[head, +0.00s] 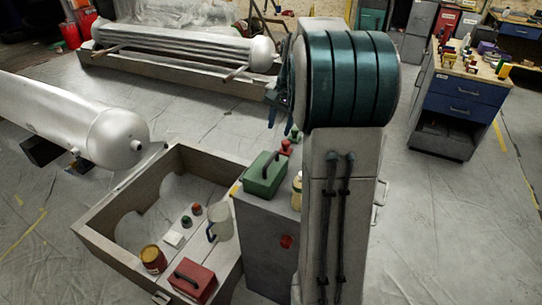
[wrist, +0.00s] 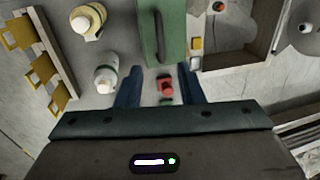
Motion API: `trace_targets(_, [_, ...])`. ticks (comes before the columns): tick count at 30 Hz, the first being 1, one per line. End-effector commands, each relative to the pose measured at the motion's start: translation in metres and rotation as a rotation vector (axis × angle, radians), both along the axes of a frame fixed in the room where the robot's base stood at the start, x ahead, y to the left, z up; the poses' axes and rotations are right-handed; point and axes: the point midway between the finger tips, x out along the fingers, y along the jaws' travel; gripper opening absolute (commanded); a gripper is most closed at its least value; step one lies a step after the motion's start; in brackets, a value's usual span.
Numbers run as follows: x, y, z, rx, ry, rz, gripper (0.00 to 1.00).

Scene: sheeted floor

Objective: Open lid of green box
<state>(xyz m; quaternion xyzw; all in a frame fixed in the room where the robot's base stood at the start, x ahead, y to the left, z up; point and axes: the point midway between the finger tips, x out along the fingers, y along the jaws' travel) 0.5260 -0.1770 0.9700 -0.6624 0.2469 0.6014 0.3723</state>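The green box (head: 265,175) stands shut on top of a grey cabinet, with a dark handle on its lid. In the wrist view the green box (wrist: 147,32) shows at the top centre, its dark handle running lengthwise. My gripper (wrist: 160,86) is open, its two blue fingers apart and pointing toward the box's near end. A small red object (wrist: 165,86) shows between the fingers, below them or at their level; I cannot tell which. Nothing is visibly held. In the head view my arm hides much of the gripper and the cabinet's right side.
The grey cabinet (head: 264,232) also carries bottles, seen in the wrist view as a cream one (wrist: 88,21) and a white one (wrist: 105,76). Left of it is a wooden crate (head: 110,245) with a red toolbox (head: 193,281) and a jug (head: 221,224).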

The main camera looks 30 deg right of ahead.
Motion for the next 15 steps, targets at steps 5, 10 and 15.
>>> trace_targets(5, [0.005, 0.006, -0.04, 0.002, 0.004, 0.002, 0.34])
trace_targets(10, [0.011, 0.01, -0.075, 0.001, 0.005, 0.003, 0.34])
trace_targets(15, [0.015, 0.013, -0.101, 0.0, 0.003, 0.002, 0.34])
